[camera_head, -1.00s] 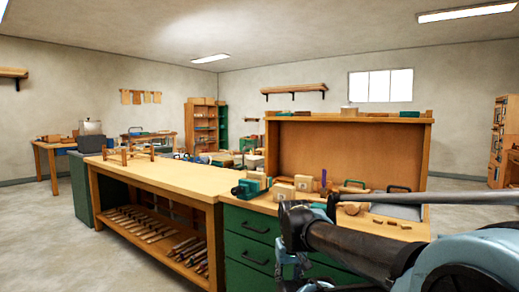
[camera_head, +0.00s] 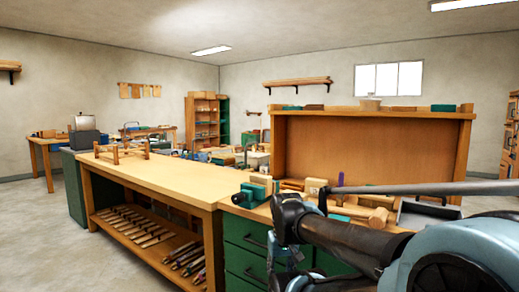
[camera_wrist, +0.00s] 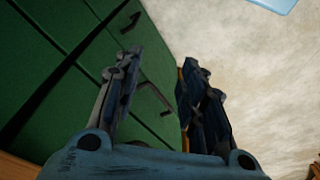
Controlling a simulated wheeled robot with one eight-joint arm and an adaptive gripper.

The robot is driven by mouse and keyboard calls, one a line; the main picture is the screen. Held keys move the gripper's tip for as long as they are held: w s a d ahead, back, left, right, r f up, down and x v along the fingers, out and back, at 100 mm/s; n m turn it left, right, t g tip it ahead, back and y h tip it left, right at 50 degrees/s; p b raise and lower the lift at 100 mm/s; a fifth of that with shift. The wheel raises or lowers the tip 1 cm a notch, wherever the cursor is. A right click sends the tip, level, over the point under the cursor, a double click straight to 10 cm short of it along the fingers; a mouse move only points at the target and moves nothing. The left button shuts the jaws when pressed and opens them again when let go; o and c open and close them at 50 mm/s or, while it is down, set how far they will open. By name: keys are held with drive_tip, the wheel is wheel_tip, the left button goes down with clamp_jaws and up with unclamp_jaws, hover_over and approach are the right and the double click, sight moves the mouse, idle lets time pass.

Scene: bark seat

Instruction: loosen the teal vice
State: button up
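The teal vice (camera_head: 249,194) sits near the front edge of the bench, where the wooden worktop meets the green drawer cabinet. It is small in the head view, and its screw and handle are too small to make out. My gripper (camera_head: 282,272) is low in front of the green drawers, below and to the right of the vice, and partly hidden by my arm. In the wrist view my gripper (camera_wrist: 163,72) has its two fingers apart with nothing between them. The vice is not in the wrist view.
The green drawer cabinet (camera_head: 243,234) with dark handles is close ahead; its drawers (camera_wrist: 80,80) fill the left of the wrist view. Wooden blocks and a mallet (camera_head: 368,214) lie right of the vice. The long worktop (camera_head: 165,180) is mostly clear. Open floor (camera_head: 35,225) lies left.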

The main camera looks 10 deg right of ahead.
drive_tip(key=o, duration=1.2)
drive_tip(key=shift+n, duration=0.9)
drive_tip(key=r, duration=0.2)
drive_tip(key=w+r, duration=0.1)
drive_tip(key=r, duration=0.1)
drive_tip(key=shift+w+a, duration=0.1)
drive_tip(key=shift+w, duration=0.05)
wheel_tip(320, 180, up, 30)
drive_tip(key=n+g, duration=0.2)
drive_tip(key=n, duration=2.3)
hover_over(260, 184)
drive_tip(key=w, duration=0.2)
drive_tip(key=f, duration=1.6)
drive_tip(key=shift+d+f, duration=0.2)
drive_tip(key=c, duration=1.1)
drive_tip(key=shift+s+a, duration=0.2)
